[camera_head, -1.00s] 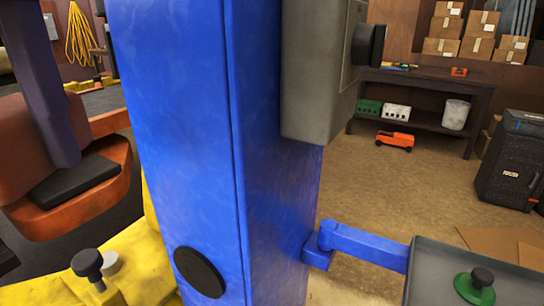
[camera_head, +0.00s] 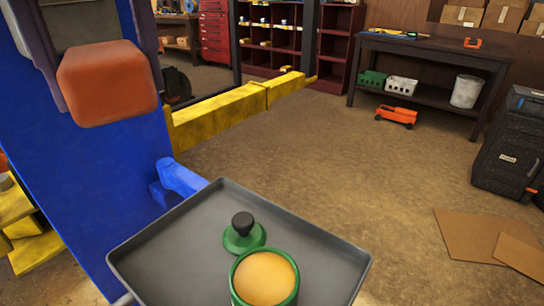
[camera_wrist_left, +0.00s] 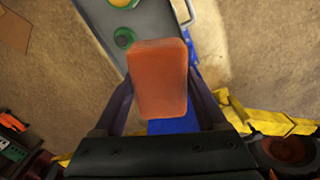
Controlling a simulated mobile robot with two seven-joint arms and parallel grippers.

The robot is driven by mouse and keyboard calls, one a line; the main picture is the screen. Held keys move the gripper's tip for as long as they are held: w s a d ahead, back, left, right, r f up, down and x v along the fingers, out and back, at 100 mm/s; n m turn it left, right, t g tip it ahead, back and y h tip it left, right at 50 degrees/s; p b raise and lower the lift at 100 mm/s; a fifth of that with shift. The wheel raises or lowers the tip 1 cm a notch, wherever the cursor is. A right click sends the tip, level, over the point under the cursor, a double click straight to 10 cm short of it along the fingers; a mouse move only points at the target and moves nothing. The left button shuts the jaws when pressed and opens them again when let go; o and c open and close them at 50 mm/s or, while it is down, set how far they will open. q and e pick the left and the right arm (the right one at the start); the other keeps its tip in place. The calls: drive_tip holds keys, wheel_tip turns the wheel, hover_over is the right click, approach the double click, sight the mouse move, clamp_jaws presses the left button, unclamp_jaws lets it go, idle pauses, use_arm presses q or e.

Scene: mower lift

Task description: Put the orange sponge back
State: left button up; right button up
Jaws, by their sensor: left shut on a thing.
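The orange sponge (camera_head: 108,83), a rounded block, is in my left gripper (camera_head: 100,70) at the upper left of the head view, in front of the blue post. In the left wrist view the sponge (camera_wrist_left: 158,80) sits between the two dark fingers (camera_wrist_left: 160,100), which are shut on it. The grey tray (camera_head: 170,245) is lower and to the right of the sponge in the head view. On it are a green tin (camera_head: 265,278) with a yellow-orange filling and a green lid (camera_head: 243,234) with a black knob. My right gripper is not in view.
The blue post (camera_head: 95,175) stands at left, and a blue bracket (camera_head: 180,180) joins it to the tray. Yellow beams (camera_head: 220,115) lie behind. A workbench (camera_head: 430,55), an orange toy-like vehicle (camera_head: 396,117), a black case (camera_head: 508,150) and cardboard (camera_head: 470,235) are farther off. Open floor lies between.

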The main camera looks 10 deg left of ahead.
use_arm(q)
drive_tip(key=f+n, duration=0.1)
drive_tip(key=f+n+b, duration=0.1)
drive_tip(key=f+n, duration=0.1)
drive_tip(key=shift+w+a+n+b, duration=0.25)
drive_tip(key=shift+a+n+b, duration=0.1)
drive_tip(key=shift+a+n, duration=0.05)
wheel_tip(320, 180, down, 6)
drive_tip(key=b, duration=0.2)
hover_over(170, 259)
wheel_tip(170, 259, down, 9)
drive_tip(key=shift+r+p, duration=0.1)
drive_tip(key=shift+p, duration=0.2)
wheel_tip(170, 259, down, 5)
drive_tip(key=shift+d+r, duration=0.1)
drive_tip(key=shift+f, duration=0.25)
drive_tip(key=o, duration=1.1)
